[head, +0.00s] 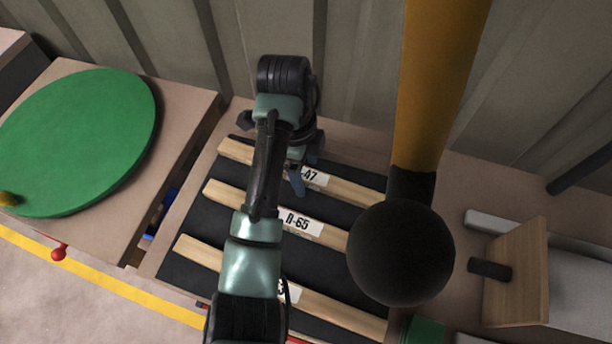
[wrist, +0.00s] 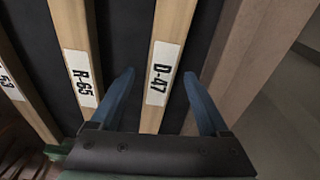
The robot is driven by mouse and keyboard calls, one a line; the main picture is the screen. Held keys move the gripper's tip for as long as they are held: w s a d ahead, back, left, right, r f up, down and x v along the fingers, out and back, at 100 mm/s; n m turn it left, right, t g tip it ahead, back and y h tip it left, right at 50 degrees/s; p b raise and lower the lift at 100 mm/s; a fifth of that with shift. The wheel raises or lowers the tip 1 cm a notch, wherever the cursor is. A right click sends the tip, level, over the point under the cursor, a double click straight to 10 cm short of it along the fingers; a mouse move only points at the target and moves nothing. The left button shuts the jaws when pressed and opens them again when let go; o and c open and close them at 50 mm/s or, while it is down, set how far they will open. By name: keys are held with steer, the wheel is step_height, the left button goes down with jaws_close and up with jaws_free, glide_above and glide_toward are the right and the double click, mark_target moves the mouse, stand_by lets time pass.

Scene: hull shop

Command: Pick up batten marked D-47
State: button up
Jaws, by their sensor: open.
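The batten marked D-47 (wrist: 170,45) is a pale wooden strip with a white label, lying on a black surface (wrist: 125,25). In the wrist view it runs between the two blue fingers of my gripper (wrist: 158,95), which is open and holds nothing. I cannot tell how far the fingertips are above it. In the head view the same batten (head: 345,190) is the farthest of three; only "47" shows on its label, and my arm hides part of it. My gripper (head: 300,180) is over it there, just left of the label.
A green disc (head: 80,140) lies at left. A corrugated wall (head: 355,60) stands behind.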

jaws_close()
stand_by(0.4)
